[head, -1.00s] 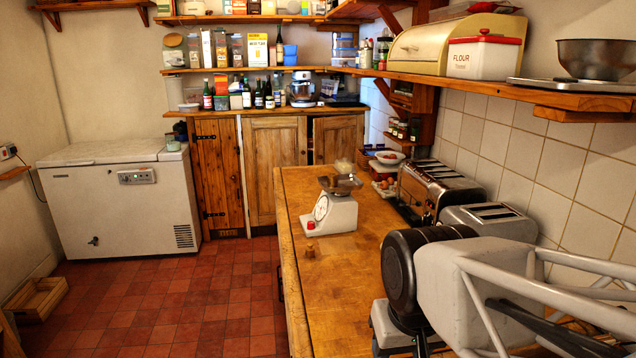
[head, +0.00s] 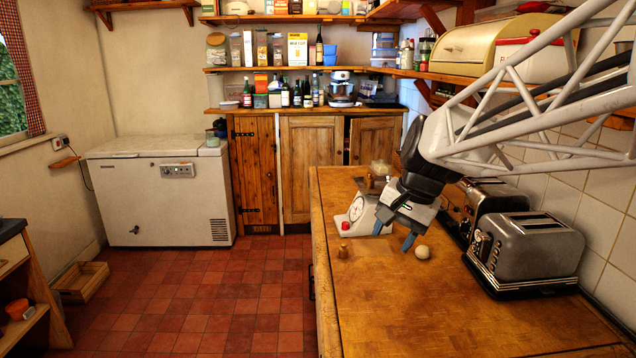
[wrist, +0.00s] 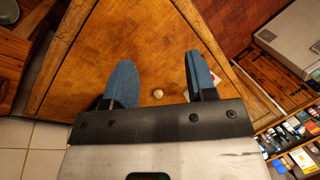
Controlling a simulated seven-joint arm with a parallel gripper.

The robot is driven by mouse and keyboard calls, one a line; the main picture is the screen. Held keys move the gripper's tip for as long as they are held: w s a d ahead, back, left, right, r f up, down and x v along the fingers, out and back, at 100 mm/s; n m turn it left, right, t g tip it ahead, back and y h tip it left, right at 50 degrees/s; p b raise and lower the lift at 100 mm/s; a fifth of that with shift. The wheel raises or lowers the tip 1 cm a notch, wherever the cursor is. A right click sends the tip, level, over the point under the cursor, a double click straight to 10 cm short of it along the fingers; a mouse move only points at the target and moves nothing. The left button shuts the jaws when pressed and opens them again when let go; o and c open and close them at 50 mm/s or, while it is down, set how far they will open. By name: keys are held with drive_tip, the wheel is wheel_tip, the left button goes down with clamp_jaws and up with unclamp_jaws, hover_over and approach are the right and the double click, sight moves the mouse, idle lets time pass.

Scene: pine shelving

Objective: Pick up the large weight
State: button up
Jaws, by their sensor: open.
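A small brass-coloured weight (head: 343,252) stands upright on the wooden worktop, in front of the white kitchen scale (head: 357,213). My gripper (head: 393,238) hangs over the worktop to the right of the weight, blue fingers pointing down, partly covering the scale. A pale round object (head: 422,252) lies just right of the fingers. In the wrist view the two blue fingers (wrist: 158,62) are apart with nothing held. A small pale round thing (wrist: 158,94) shows between them on the worktop; I cannot tell whether it is the weight or the pale object.
Two toasters (head: 530,250) stand along the tiled wall on the right. A shelf with a bread bin (head: 490,50) runs above them. The front of the worktop (head: 430,315) is clear. The worktop's left edge drops to the red tiled floor (head: 200,300).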

drive_tip(key=w+d+r+m+y, duration=0.15)
drive_tip(key=w+m, duration=0.25)
drive_tip(key=w, duration=1.3)
drive_tip(key=m+t+y, duration=0.3)
drive_tip(key=m+y, duration=0.5)
drive_tip(key=m, duration=0.4)
approach(372, 178)
drive_tip(key=x, duration=0.5)
drive_tip(key=shift+w+d, duration=0.1)
drive_tip(key=shift+w, duration=0.05)
drive_tip(key=shift+x, duration=1.3)
